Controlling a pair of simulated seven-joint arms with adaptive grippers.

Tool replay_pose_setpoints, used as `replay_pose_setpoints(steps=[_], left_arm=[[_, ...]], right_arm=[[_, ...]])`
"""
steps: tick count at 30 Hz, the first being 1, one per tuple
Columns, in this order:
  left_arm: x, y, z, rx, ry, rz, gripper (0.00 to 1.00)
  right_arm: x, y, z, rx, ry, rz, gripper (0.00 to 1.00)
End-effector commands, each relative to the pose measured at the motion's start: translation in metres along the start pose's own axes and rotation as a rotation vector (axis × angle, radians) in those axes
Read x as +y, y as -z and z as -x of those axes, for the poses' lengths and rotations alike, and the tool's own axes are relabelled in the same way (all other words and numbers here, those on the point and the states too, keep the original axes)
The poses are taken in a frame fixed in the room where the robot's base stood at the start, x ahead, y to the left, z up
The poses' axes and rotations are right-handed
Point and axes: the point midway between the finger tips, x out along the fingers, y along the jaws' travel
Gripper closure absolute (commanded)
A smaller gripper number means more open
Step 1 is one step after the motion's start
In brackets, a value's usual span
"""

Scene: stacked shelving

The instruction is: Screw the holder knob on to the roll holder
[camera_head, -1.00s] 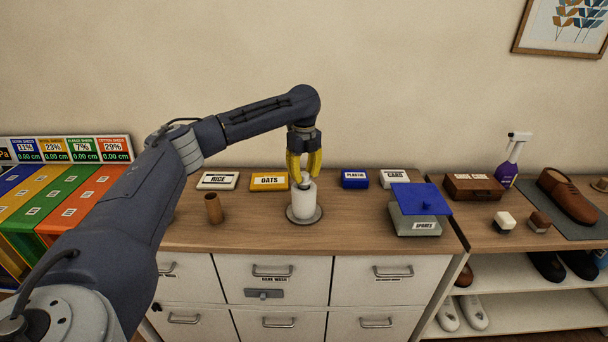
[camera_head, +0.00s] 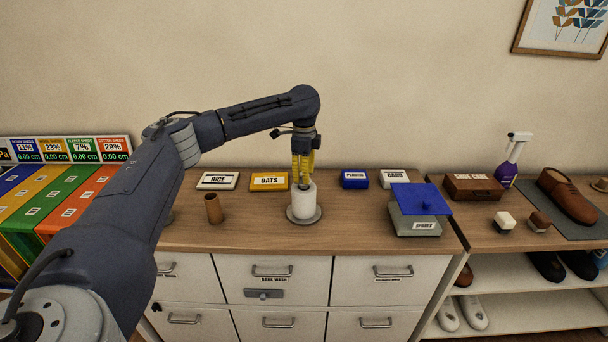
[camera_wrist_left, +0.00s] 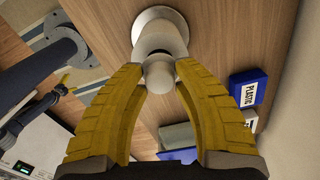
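The roll holder has a round grey base (camera_head: 305,221) on the wooden counter and carries a white roll (camera_head: 304,204). The small pale holder knob (camera_wrist_left: 159,77) is at the top of the roll, at its centre in the wrist view; whether its thread is engaged cannot be seen. My left gripper (camera_head: 302,181) points down over the roll, its yellow fingers seen nearly edge-on. In the wrist view the left gripper (camera_wrist_left: 160,70) has its fingertips on both sides of the knob, closed against it. The head view mostly hides the knob behind the fingers.
Behind stand RICE (camera_head: 217,180), OATS (camera_head: 269,181), blue PLASTIC (camera_head: 354,179) and CARBS (camera_head: 393,178) boxes. A grey box with a blue lid (camera_head: 420,198) is right. The counter around the base is clear.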

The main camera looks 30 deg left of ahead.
Motion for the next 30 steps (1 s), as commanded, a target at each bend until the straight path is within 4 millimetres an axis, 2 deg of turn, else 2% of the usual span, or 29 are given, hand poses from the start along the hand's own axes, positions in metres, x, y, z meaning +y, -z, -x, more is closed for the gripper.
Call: replay_pose_setpoints(steps=[2, 9, 10, 19, 30], left_arm=[[0.0, -0.0001, 0.0, 0.0, 0.0, 0.0, 0.71], [0.0, -0.0001, -0.0001, 0.0, 0.0, -0.002, 0.99], [0.0, -0.0001, -0.0001, 0.0, 0.0, -0.002, 1.0], [0.0002, 0.0, -0.0006, 0.0, -0.001, -0.054, 1.0], [0.0003, -0.0003, -0.0007, 0.0, -0.001, -0.472, 1.0]], right_arm=[[0.0, 0.0, 0.0, 0.0, 0.0, 0.0, 0.0], [0.0, 0.0, 0.0, 0.0, 0.0, 0.0, 0.0], [0.0, 0.0, 0.0, 0.0, 0.0, 0.0, 0.0], [0.0, 0.0, 0.0, 0.0, 0.0, 0.0, 0.0], [0.0001, -0.0001, 0.0, 0.0, 0.0, 0.0, 0.0]])
